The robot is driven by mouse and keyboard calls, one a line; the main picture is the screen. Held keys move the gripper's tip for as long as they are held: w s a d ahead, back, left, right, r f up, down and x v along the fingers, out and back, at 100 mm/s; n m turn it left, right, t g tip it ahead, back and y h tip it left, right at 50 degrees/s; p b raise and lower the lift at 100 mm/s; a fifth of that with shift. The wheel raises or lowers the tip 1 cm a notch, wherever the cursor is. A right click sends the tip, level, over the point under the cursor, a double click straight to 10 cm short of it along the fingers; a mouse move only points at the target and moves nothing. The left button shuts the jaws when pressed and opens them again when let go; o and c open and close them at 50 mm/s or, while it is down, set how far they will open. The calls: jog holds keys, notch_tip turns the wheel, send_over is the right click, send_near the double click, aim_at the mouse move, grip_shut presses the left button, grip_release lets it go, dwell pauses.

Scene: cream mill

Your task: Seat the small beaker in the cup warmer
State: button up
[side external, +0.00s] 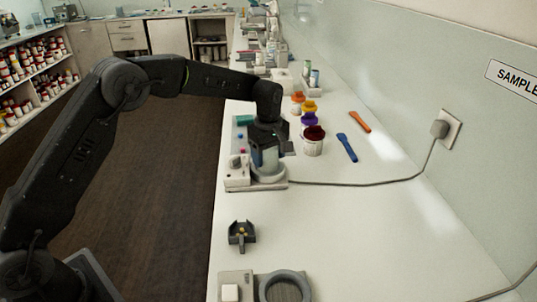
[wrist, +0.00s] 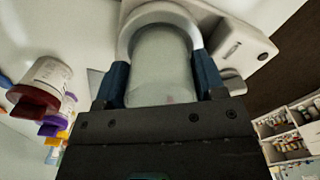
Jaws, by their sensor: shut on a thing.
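The small beaker (wrist: 163,70) is a pale, translucent cylinder between the two blue fingers of my gripper (wrist: 160,85) in the wrist view. My gripper is shut on its sides. The beaker's far end lies within the pale round ring of the cup warmer (wrist: 240,38); whether it rests on the bottom cannot be told. In the side view my gripper (side external: 266,158) points down right over the cup warmer (side external: 237,184), a white unit with a round holder and a grey cord. The fingers and holder mostly hide the beaker there.
A white jar with a dark red lid (side external: 314,142) stands close right of my gripper, with purple and orange lidded jars behind. Blue (side external: 347,147) and orange (side external: 360,121) tools lie farther right. A dark bracket (side external: 241,235) and a ringed unit (side external: 287,279) stand in front.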

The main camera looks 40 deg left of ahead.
jog(key=shift+f, duration=0.65)
dwell(1.5)
jog(key=o, duration=1)
notch_tip(320, 180, up, 14)
jog(key=s+r+m+t, duration=0.1)
jog(key=s+r+m, duration=0.2)
jog(key=s+r, duration=0.35)
jog(key=s+m+t, duration=0.3)
jog(key=s+m, duration=0.5)
jog(key=s, duration=1.1)
jog(key=s+f+m+t, duration=0.1)
jog(key=s+f+m, duration=0.3)
jog(key=s, duration=0.5)
jog(key=shift+a+f+t, duration=0.3)
jog(key=shift+a+f, duration=0.05)
jog(key=shift+f, duration=0.4)
